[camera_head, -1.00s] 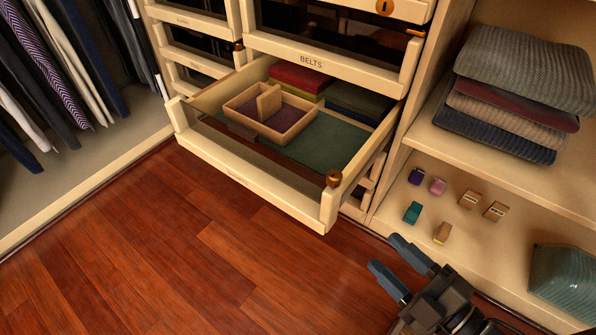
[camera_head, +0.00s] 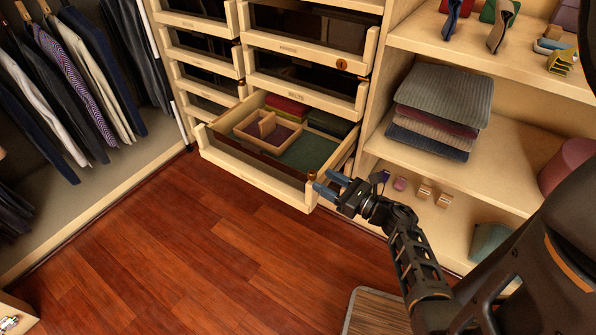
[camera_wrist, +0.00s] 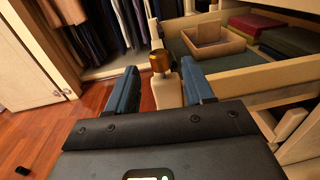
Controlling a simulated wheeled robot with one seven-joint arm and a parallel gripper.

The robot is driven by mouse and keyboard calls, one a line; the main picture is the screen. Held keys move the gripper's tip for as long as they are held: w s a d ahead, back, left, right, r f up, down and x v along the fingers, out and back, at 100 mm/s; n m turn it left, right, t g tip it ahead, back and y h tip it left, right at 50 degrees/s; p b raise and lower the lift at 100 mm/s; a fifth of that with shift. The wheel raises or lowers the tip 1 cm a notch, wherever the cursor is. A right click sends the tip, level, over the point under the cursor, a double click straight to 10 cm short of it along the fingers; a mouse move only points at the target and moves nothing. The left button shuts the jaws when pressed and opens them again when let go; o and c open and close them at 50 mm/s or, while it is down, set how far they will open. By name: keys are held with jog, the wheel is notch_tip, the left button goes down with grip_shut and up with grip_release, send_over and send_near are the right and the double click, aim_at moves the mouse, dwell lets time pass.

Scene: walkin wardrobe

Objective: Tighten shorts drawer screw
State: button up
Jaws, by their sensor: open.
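The open lower drawer (camera_head: 255,172) is pulled out below the one labelled BELTS; its own front label is too small to read. A round copper-coloured screw (camera_head: 312,176) sits at the right front corner of this drawer. In the wrist view the screw (camera_wrist: 160,61) stands upright on the pale drawer corner, framed between my two blue-tipped fingers. My gripper (camera_head: 326,185) is open and empty, just right of the screw in the head view; it also shows in the wrist view (camera_wrist: 160,70). I cannot tell whether a finger touches the screw.
The drawer holds a divided wooden box (camera_head: 270,131) and folded clothes. Shelves with folded sweaters (camera_head: 437,110) and small boxes (camera_head: 425,191) stand to the right. Hanging clothes (camera_head: 85,80) are on the left. The wooden floor (camera_head: 170,240) before the drawer is clear.

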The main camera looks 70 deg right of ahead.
aim_at(309, 172)
jog(key=x, duration=0.7)
jog(key=shift+w, duration=0.15)
jog(key=shift+c, duration=0.4)
jog(key=shift+f, duration=0.1)
jog(key=c, duration=0.9)
